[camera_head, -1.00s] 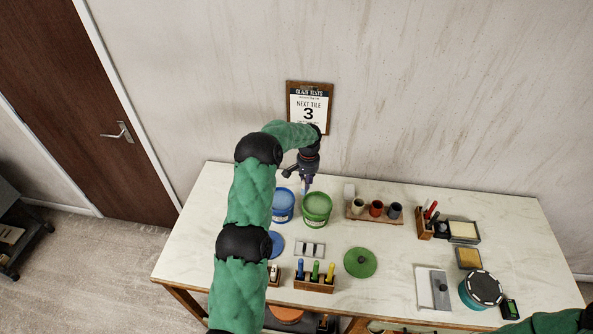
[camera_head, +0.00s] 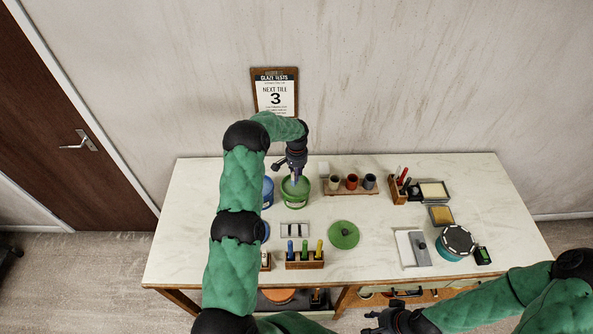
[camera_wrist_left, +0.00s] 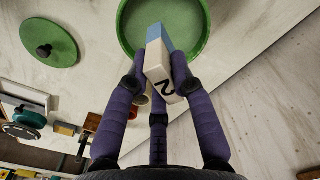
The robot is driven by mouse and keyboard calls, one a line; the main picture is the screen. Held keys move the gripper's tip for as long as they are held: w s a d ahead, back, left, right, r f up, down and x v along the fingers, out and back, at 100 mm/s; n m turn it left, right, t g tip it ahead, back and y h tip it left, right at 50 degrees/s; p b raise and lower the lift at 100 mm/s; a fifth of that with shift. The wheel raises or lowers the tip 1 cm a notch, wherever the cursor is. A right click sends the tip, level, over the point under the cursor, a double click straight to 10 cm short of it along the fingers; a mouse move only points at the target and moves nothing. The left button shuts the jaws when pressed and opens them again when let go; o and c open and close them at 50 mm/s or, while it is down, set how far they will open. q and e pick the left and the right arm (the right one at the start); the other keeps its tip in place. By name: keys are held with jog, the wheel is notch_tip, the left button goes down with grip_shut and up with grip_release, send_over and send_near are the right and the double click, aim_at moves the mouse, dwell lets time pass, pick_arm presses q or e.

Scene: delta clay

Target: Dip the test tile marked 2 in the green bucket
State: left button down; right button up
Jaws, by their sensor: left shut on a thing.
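My left gripper (camera_head: 295,168) is shut on a pale tile (camera_wrist_left: 157,72) marked 2, its far end light blue in the left wrist view. The tile points down at the green bucket (camera_head: 296,198), over its open mouth. The bucket also shows in the left wrist view (camera_wrist_left: 125,30), with green glaze inside. I cannot tell whether the tile's tip touches the glaze. My right gripper (camera_head: 385,320) is at the bottom edge of the head view, in front of the table; its jaws are unclear.
A blue bucket (camera_head: 267,194) stands left of the green one, partly behind my arm. A green lid (camera_head: 343,235) lies in front. A rack with several cups (camera_head: 351,183) stands to the right. The wall clipboard (camera_head: 275,92) reads "NEXT TILE 3".

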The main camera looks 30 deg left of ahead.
pick_arm(q)
jog(key=shift+f+b, duration=2.15)
jog(key=shift+f, duration=0.25)
jog(key=shift+b, duration=0.35)
jog(key=shift+f+b, duration=0.35)
jog(key=shift+b, duration=0.25)
jog(key=shift+f+b, duration=0.1)
jog(key=shift+b, duration=0.35)
dwell(1.4)
jog(key=shift+r+p, duration=1.05)
jog(key=shift+r, duration=1.9)
jog(key=shift+r, duration=1.45)
